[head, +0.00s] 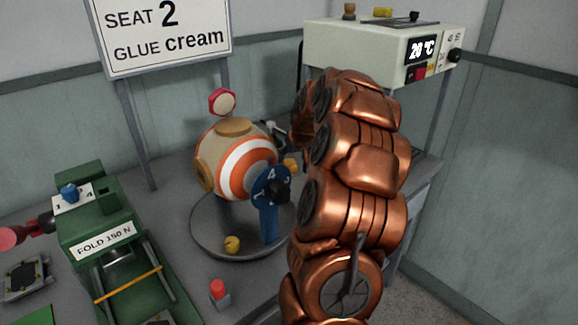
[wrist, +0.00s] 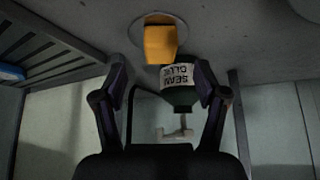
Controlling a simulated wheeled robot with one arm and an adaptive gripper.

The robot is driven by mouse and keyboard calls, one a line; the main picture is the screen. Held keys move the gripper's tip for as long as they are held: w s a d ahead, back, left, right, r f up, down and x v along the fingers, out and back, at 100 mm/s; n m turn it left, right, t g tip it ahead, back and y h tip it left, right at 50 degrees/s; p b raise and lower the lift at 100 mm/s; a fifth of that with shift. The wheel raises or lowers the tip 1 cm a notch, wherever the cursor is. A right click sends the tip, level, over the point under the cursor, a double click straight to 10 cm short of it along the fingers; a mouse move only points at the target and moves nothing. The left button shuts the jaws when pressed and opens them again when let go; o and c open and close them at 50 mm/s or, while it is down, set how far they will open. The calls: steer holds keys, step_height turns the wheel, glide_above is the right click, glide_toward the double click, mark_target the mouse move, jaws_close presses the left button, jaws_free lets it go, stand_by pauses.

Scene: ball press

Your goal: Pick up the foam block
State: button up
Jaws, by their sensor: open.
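An orange-yellow block (wrist: 160,42), which looks like the foam block, stands on a pale round disc at the top of the wrist view. My gripper (wrist: 160,76) is open, with its dark fingers spread to the left and right below the block. The block is beyond the fingertips, apart from them. A dark bottle with a white glue label (wrist: 178,78) shows between the fingers in the picture. I cannot tell how deep it is relative to them. In the head view my copper arm hides the gripper, and I cannot make out the block there.
In the head view a striped ball (head: 246,160) sits on a round grey base (head: 215,232). A green press (head: 100,235) is at left, and a small red-topped piece (head: 219,292) is in front. A control box (head: 365,45) stands behind my arm. A slatted rack (wrist: 45,45) is at left in the wrist view.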

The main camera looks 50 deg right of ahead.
mark_target(290, 162)
steer(key=shift+p+x, duration=0.35)
steer(key=shift+x, duration=1.95)
steer(key=shift+w+r, duration=0.1)
steer(key=c, duration=1)
steer(key=shift+r, duration=0.1)
steer(key=shift+r+b, duration=0.3)
steer(key=shift+r, duration=1.4)
steer(key=s+a, duration=0.1)
steer(key=s, duration=0.4)
steer(key=s+a+r+b, duration=0.1)
steer(key=s+a, duration=0.1)
steer(key=s, duration=0.3)
steer(key=s+a+b, duration=0.1)
steer(key=s+a, duration=0.1)
steer(key=s, duration=0.3)
steer(key=shift+s+a+r, duration=0.1)
steer(key=shift+r, duration=0.15)
